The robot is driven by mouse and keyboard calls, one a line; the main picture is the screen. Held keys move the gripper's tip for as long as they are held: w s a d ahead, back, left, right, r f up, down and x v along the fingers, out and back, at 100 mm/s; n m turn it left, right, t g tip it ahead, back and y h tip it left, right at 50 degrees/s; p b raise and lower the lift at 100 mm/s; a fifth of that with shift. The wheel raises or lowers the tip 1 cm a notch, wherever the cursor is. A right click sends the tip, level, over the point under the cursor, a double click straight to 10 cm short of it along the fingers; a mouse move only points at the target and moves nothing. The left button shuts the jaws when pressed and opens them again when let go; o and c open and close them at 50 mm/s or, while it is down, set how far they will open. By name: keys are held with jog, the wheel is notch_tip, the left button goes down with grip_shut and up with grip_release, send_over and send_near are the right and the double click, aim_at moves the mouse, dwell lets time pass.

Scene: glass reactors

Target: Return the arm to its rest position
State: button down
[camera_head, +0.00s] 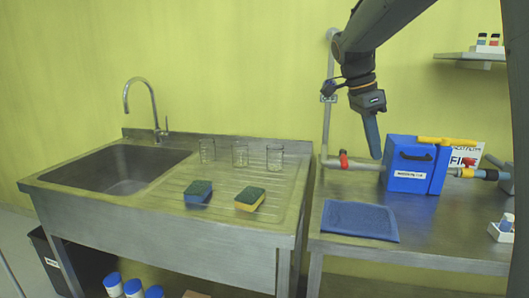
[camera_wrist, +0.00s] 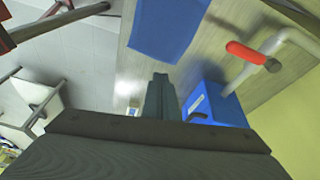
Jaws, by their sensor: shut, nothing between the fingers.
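My arm (camera_head: 372,35) comes in from the top right of the head view and hangs bent over the right-hand bench. My gripper (camera_head: 376,155) points down, with its fingers together and nothing between them. Its tips are above the bench, just left of the blue box and behind the blue mat. In the wrist view my gripper (camera_wrist: 160,78) also shows as two dark fingers side by side, closed and empty.
A blue box (camera_head: 408,177) stands close right of my gripper, with a red-handled valve (camera_head: 344,160) on the pipe to its left. A blue mat (camera_head: 360,220) lies in front. Left are a sink (camera_head: 115,170), glass beakers (camera_head: 240,153) and two sponges (camera_head: 250,198). A shelf (camera_head: 470,57) is upper right.

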jog(key=s+a+f+n, duration=0.1)
jog(key=s+f+n, duration=0.2)
jog(key=f, duration=0.1)
jog(key=s+a+f+n+y, duration=0.1)
jog(key=s+a+f+n, duration=0.1)
jog(key=s+f+n, duration=0.1)
jog(key=s+a+f+n+y, duration=0.1)
jog(key=s+a+f+n, duration=0.1)
jog(key=s+f+n, duration=0.2)
jog(key=shift+s+a+f, duration=0.1)
jog(key=shift+s+f, duration=0.1)
jog(key=shift+f, duration=0.35)
jog(key=shift+s+a+f, duration=0.1)
jog(key=shift+s+f, duration=0.05)
jog(key=shift+f, duration=0.4)
jog(key=s+a+f+n+y, duration=0.1)
jog(key=s+a+f+n, duration=0.2)
jog(key=s+f+n, duration=0.5)
jog(key=s+f, duration=0.2)
jog(key=s, duration=0.3)
jog(key=shift+s+a+n+t+y, duration=0.2)
jog(key=shift+s+n+t+y, duration=0.1)
jog(key=shift+s+y, duration=0.1)
jog(key=shift+w+a+r, duration=0.1)
